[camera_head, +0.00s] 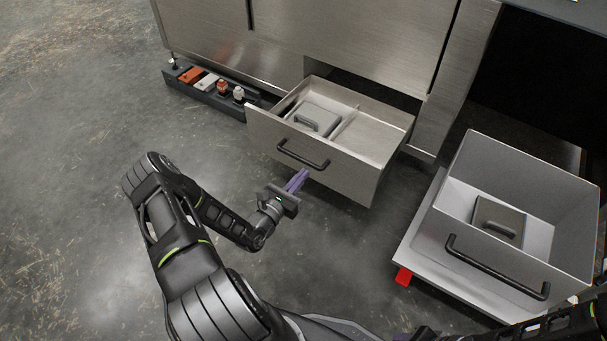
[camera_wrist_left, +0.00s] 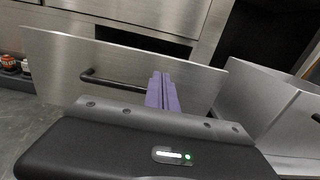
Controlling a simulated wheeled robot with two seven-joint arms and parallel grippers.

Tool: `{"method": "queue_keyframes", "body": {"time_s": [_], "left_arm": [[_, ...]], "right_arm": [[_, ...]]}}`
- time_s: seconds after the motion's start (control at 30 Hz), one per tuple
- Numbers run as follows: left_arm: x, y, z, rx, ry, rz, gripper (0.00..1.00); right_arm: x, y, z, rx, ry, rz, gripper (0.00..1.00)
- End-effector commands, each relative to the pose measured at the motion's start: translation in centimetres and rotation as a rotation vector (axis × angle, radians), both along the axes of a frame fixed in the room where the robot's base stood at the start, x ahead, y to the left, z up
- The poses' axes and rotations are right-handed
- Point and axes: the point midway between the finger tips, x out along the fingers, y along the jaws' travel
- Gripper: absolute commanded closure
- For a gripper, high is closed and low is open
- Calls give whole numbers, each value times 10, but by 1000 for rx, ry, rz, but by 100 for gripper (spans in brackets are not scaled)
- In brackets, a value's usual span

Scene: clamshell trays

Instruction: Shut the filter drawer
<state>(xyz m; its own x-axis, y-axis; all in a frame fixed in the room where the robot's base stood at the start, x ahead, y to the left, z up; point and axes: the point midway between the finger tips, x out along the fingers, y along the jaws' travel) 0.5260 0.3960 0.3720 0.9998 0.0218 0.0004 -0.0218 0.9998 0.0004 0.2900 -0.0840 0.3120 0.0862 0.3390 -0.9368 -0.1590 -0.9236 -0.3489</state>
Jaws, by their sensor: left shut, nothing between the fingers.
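The filter drawer (camera_head: 352,172) is a steel drawer standing open from the cabinet, with a grey lidded block (camera_head: 314,118) inside and a dark bar handle (camera_head: 302,156) on its front. My left gripper (camera_head: 298,180) has purple fingers, shut and empty, in front of the drawer front near the handle. In the left wrist view the shut fingers (camera_wrist_left: 162,92) point at the drawer front (camera_wrist_left: 125,62), beside the right part of the handle (camera_wrist_left: 110,82); I cannot tell whether they touch it. My right gripper is not clearly seen; only part of my right arm shows at the lower right.
A second steel bin (camera_head: 560,195) with a dark handle and a grey block inside stands on a pale base (camera_head: 425,235) at the right. A low dark tray (camera_head: 190,88) with several small items lies at the cabinet's foot. The floor on the left is clear.

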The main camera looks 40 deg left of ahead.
Motion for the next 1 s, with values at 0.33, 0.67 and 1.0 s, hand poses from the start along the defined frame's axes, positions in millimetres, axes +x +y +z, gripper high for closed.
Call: {"method": "queue_keyframes", "body": {"time_s": [0.33,0.67,1.0], "left_arm": [[67,1,-3,1,-3,-2,100],[115,2,-2,0,-1,-1,100],[121,3,0,-1,0,0,100]], "right_arm": [[5,-5,-24,-8,-9,-13,61],[9,-7,-42,-13,-18,-22,61],[10,-7,-43,-12,-19,-21,61]]}}
